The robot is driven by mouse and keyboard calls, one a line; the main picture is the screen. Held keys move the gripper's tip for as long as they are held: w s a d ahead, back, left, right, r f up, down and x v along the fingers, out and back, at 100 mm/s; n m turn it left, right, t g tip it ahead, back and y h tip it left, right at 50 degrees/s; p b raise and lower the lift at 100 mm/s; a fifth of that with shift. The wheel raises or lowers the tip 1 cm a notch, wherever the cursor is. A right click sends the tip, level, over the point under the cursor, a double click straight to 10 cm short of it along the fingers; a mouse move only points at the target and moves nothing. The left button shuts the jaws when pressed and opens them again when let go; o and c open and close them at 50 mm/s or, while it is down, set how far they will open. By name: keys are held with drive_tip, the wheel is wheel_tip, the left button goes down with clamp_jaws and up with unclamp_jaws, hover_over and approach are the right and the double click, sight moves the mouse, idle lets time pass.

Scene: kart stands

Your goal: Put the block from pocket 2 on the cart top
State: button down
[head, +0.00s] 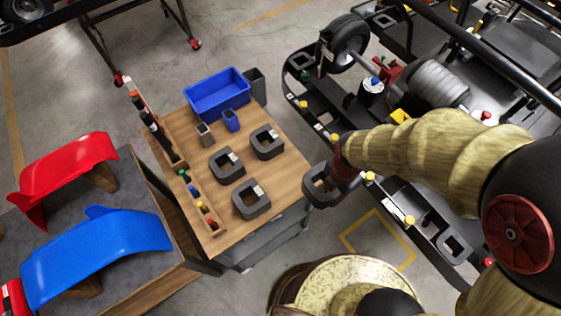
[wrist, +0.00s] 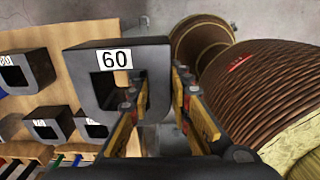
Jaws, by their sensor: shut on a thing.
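My gripper (head: 343,175) is shut on a dark grey block (head: 321,186) with a square opening. The held block (wrist: 120,75) shows a white label reading 60 in the wrist view, and my gripper's fingers (wrist: 160,98) hold one of its side walls. The block is in the air between the cart top and the kart. The wooden cart top (head: 287,172) bears three similar dark blocks: a left one (head: 226,166), a far one (head: 267,142) and a near one (head: 251,200). I cannot make out pocket numbers.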

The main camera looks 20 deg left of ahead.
sight(312, 180)
drive_tip(key=w+a+f, duration=0.1)
drive_tip(key=a, duration=0.1)
drive_tip(key=w+a+f, duration=0.1)
drive_tip(key=w+a, duration=0.1)
drive_tip(key=w+a+f, duration=0.1)
drive_tip(key=a, duration=0.2)
drive_tip(key=shift+w+f, duration=0.35)
drive_tip(key=w+a+f, duration=0.1)
drive_tip(key=f, duration=0.1)
drive_tip(key=w+a+f, duration=0.1)
drive_tip(key=a+f, duration=0.1)
drive_tip(key=w+a+f+b, duration=0.1)
drive_tip(key=f, duration=0.1)
drive_tip(key=shift+a, duration=0.15)
drive_tip(key=shift+w+a+f, duration=0.1)
drive_tip(key=shift+w+f, duration=0.05)
drive_tip(key=shift+f, duration=1.4)
drive_tip(key=shift+f, duration=0.1)
drive_tip(key=c, duration=1.7)
unclamp_jaws()
drive_tip(key=shift+o, duration=0.3)
wheel_tip(312, 180, up, 12)
drive_tip(key=shift+p, duration=0.35)
